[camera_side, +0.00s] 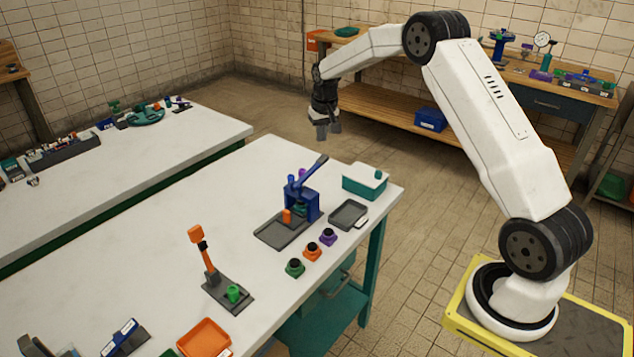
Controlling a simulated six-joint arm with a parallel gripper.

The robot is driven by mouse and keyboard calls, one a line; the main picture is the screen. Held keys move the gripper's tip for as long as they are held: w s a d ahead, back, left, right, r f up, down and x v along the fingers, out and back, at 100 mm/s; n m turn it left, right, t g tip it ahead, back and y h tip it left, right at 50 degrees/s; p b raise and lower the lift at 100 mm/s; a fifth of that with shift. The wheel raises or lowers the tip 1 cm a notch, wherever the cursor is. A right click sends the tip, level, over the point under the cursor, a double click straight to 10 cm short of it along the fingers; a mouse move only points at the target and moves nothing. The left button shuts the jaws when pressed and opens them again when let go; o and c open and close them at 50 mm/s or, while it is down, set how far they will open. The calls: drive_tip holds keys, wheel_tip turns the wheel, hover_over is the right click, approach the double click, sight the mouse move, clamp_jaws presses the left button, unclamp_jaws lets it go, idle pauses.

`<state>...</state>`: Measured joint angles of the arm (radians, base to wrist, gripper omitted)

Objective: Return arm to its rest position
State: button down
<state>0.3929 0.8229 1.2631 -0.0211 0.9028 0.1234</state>
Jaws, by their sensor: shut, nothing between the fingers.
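My gripper (322,130) hangs at the end of my raised white arm, fingers pointing down. It is shut and empty. It is in the air, and in the picture it shows above the far edge of the white worktable (150,265), clear of everything on it. My arm rises from a yellow-edged base at the lower right, bends at the top and reaches back to the left.
On the worktable stand a blue lever press (302,200), a teal box (365,182), a dark tray (348,214), an orange-handled lever (203,255) and an orange tray (204,338). Behind is a wooden bench (385,107) with a gauge (543,41). Tiled floor lies between.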

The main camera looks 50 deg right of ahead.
drive_tip(key=s+a+r+n, duration=0.2)
drive_tip(key=s+a+n, duration=0.1)
drive_tip(key=s+a, duration=1)
drive_tip(key=s+a+f+n+t, duration=0.1)
drive_tip(key=s+a+f+n, duration=0.1)
drive_tip(key=s+a, duration=0.8)
drive_tip(key=s, duration=0.3)
drive_tip(key=shift+s+n+y, duration=0.2)
drive_tip(key=shift+n+y, duration=0.2)
